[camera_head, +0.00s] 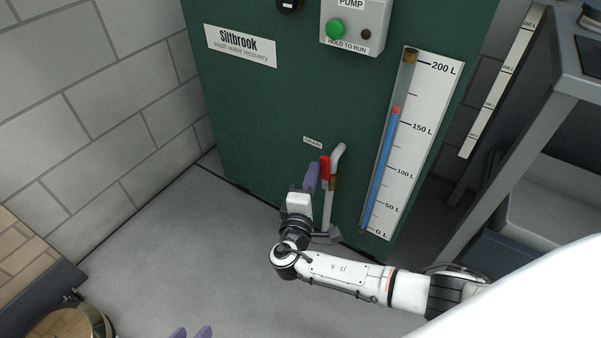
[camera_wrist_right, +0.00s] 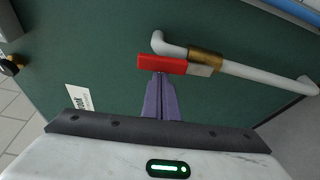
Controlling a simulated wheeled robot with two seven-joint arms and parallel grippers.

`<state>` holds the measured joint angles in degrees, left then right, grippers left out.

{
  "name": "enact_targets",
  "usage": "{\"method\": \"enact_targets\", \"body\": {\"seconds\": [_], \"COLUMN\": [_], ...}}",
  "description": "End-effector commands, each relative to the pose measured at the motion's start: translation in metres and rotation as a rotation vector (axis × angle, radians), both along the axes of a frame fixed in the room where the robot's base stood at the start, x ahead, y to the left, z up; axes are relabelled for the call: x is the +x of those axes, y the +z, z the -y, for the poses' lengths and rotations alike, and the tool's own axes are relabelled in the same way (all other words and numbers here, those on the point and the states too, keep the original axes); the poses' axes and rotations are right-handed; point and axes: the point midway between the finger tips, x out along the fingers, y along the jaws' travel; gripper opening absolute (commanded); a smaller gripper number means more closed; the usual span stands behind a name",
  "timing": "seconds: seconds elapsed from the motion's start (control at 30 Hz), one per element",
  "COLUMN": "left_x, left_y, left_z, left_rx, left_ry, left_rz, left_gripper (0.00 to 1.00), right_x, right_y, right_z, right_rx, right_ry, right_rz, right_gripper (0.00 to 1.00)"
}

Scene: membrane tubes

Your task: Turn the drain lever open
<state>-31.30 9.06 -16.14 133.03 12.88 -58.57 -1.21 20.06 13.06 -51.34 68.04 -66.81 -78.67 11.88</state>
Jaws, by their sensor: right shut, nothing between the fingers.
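The drain lever (camera_head: 325,169) has a red handle and sits at a brass valve (camera_head: 333,183) on a pale pipe, low on the green panel. It points up, roughly along the pipe. In the right wrist view the red handle (camera_wrist_right: 162,64) lies across the top of my fingers, roughly along the pipe. My right gripper (camera_head: 311,176) is shut and empty, its purple fingers just left of the handle. In the wrist view its tips (camera_wrist_right: 160,76) are at the handle's edge; I cannot tell if they touch. My left gripper (camera_head: 191,332) shows only two purple tips, apart, at the bottom edge.
A sight gauge (camera_head: 400,150) right of the pipe shows a blue column with a red top, above the 150 L mark. A pump box (camera_head: 355,22) with a green button is above. A grey bench frame (camera_head: 510,165) stands right. The floor (camera_head: 180,250) at left is clear.

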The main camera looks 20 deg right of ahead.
Motion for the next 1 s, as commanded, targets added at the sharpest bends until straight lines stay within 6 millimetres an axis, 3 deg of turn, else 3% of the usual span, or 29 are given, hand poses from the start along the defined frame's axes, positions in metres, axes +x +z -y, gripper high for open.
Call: {"method": "enact_targets", "body": {"seconds": [0.23, 0.67, 0.87, 1.0], "left_x": [0.0, 0.002, 0.002, 0.002], "left_y": [-0.004, -0.005, -0.002, 0.003], "left_z": [-0.002, -0.002, -0.002, -0.004], "left_rx": [0.011, 0.016, 0.015, 0.027], "left_ry": [-0.001, -0.001, 0.0, -0.001], "left_rz": [-0.011, -0.011, -0.007, -0.008], "left_gripper": [0.31, 0.31, 0.31, 0.31], "right_x": [-0.008, -0.01, -0.012, -0.026], "right_y": [0.001, 0.001, 0.001, 0.003], "right_z": [0.011, 0.014, 0.012, 0.0], "right_rx": [-0.001, -0.003, -0.002, 0.0], "right_ry": [-0.016, -0.02, -0.02, -0.019], "right_rz": [-0.003, -0.004, -0.005, -0.008], "right_gripper": [0.0, 0.0, 0.0, 0.0]}}
